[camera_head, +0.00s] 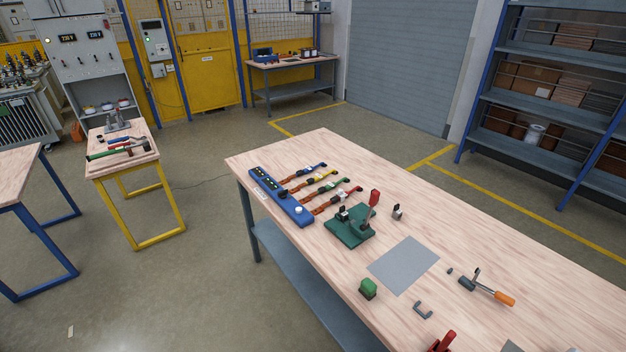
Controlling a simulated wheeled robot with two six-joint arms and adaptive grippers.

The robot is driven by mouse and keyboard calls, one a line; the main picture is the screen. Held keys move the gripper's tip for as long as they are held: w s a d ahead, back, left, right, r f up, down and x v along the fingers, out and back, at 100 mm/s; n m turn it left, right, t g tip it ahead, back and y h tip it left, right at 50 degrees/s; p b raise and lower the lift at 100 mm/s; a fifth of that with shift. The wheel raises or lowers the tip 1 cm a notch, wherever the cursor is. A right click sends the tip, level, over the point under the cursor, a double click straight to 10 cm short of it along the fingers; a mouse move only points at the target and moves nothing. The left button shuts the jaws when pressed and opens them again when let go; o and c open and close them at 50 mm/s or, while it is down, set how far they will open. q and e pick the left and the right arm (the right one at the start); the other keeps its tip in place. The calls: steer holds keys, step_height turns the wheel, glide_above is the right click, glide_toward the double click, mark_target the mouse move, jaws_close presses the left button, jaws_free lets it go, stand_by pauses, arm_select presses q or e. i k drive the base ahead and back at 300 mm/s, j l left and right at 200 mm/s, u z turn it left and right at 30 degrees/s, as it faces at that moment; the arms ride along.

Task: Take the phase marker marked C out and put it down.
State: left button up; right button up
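Neither of my grippers is in view. No letter C can be read at this size, so I cannot tell which thing is the phase marker C. A blue bar (283,198) with small lights and a white knob lies at the left side of the wooden table (470,235). Several orange-brown leads run right from it, with blue, yellow, green and red parts (328,187) and small pale tags. A green fixture (347,228) with a red upright handle (374,198) stands beside them. A small grey and dark piece (397,212) sits right of the fixture.
A flat grey mat (404,265) is bare. The table's far right is clear.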

mark_target(339, 193)
steer(key=i+j, duration=0.45)
steer(key=j, duration=0.15)
steer(key=i+j, duration=0.85)
steer(key=j, duration=0.3)
steer(key=i+j, duration=0.45)
steer(key=j, duration=0.15)
steer(key=i+j, duration=0.45)
steer(key=j, duration=0.1)
